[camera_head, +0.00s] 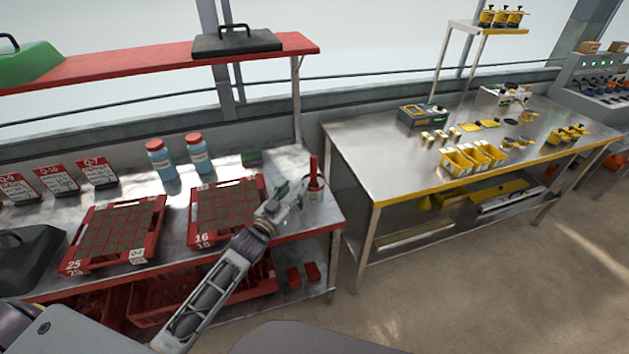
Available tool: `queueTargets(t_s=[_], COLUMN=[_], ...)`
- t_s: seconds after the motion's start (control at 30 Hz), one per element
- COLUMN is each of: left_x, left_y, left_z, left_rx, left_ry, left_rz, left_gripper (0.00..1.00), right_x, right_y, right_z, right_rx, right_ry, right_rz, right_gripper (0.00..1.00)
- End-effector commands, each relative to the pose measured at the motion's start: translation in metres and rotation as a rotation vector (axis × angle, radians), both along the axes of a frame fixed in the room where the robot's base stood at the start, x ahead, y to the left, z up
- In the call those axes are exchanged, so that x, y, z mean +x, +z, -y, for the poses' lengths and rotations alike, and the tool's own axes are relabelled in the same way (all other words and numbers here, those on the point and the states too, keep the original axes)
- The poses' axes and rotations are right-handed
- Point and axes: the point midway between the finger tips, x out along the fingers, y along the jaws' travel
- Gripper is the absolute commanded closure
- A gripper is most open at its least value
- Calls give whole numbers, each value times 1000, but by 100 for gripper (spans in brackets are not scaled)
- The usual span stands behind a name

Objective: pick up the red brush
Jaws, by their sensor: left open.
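The red brush (313,175) appears as a slim upright red shape near the right end of the left metal bench (325,212). Its lower part is small and partly confused with a thin red outline around it, so I cannot tell what it rests on. My left gripper (294,193) is open, just left of the brush at about the height of its lower part. I cannot tell whether the fingers touch the brush. My right gripper is not in view.
Two red trays of dark cells (160,232) (264,187) lie on the left bench. Two blue bottles with red caps (162,164) (198,157) stand behind them. A red shelf (150,67) hangs above. A yellow-edged table (360,160) stands to the right, across a narrow gap.

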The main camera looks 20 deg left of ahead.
Motion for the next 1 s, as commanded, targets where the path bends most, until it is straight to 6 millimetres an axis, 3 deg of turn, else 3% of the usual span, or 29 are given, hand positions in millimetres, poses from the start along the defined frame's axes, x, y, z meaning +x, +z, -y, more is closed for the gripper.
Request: queueTargets(t_s=[0.13,0.37,0.63,1.0], left_x=[0,9,29,56], left_y=[0,0,1,1], left_z=[0,1,6,11], left_rx=[0,0,1,0], left_ry=[0,0,0,0], left_rz=[0,1,2,1], left_gripper=[52,52,52,52], right_x=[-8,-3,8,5], right_y=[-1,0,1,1], right_z=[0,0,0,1], right_rx=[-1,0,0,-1], right_ry=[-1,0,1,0], right_rz=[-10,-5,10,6], right_gripper=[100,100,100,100])
